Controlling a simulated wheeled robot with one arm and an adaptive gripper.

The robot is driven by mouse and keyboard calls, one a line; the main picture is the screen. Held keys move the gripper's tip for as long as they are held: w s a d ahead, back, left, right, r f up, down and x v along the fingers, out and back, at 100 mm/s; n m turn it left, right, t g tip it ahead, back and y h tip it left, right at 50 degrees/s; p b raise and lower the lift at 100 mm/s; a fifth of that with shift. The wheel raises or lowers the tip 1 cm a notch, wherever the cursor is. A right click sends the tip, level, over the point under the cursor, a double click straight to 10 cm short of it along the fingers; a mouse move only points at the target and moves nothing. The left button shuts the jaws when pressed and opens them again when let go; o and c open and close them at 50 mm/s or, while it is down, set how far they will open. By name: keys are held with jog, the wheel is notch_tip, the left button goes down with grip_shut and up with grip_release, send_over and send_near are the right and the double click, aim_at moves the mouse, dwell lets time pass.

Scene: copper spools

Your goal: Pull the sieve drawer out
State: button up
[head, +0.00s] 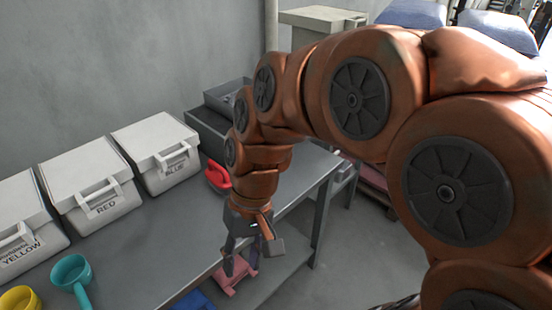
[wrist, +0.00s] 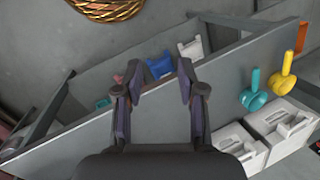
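A dark grey box (head: 208,132) with an open grey tray (head: 226,97) at its top stands at the far end of the table, partly hidden behind my arm. I cannot tell for certain whether this is the sieve drawer. My gripper (head: 241,264) points down by the table's front edge, apart from that box. In the wrist view my gripper (wrist: 160,76) has its two fingers spread with nothing between them. No drawer is clearly recognisable in the wrist view.
The grey table (head: 150,243) carries white lidded boxes (head: 88,192), a red cup (head: 217,176), a teal cup (head: 73,272) and a yellow cup (head: 20,299). Blue (head: 194,300) and pink (head: 233,281) items lie below the table's edge. A wicker basket (wrist: 108,9) shows.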

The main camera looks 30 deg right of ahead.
jog(key=w+d+f+m+t+y+b, duration=0.2)
jog(key=w+d+b, duration=0.15)
jog(key=w, duration=0.45)
jog(key=w+d+f+m+t+y+b, duration=0.1)
jog(key=w+d+f+t+y+b, duration=0.15)
jog(key=w+b, duration=0.45)
jog(key=w+d+f+m+t+y+b, duration=0.1)
jog(key=w+d+f+m+y+b, duration=0.15)
jog(key=w, duration=0.75)
jog(key=w+d+f+m+t+b, duration=0.1)
jog(key=w+d+f+t+b, duration=0.1)
jog(key=d, duration=0.7)
jog(key=w+d+f+m+t+b, duration=0.2)
jog(key=w+d+t+b, duration=0.1)
jog(key=d, duration=0.7)
jog(key=w+d+f+m+t+h+b, duration=0.1)
jog(key=w+d+f+m+t+b, duration=0.1)
jog(key=d, duration=0.8)
jog(key=shift+w+f+t+b, duration=0.5)
jog(key=shift+w+t+b, duration=0.25)
jog(key=shift+t+b, duration=0.3)
jog(key=shift+w, duration=0.2)
jog(key=shift+b+x, duration=0.6)
jog(key=shift+x, duration=2.95)
grip_shut()
jog(key=shift+a, duration=0.1)
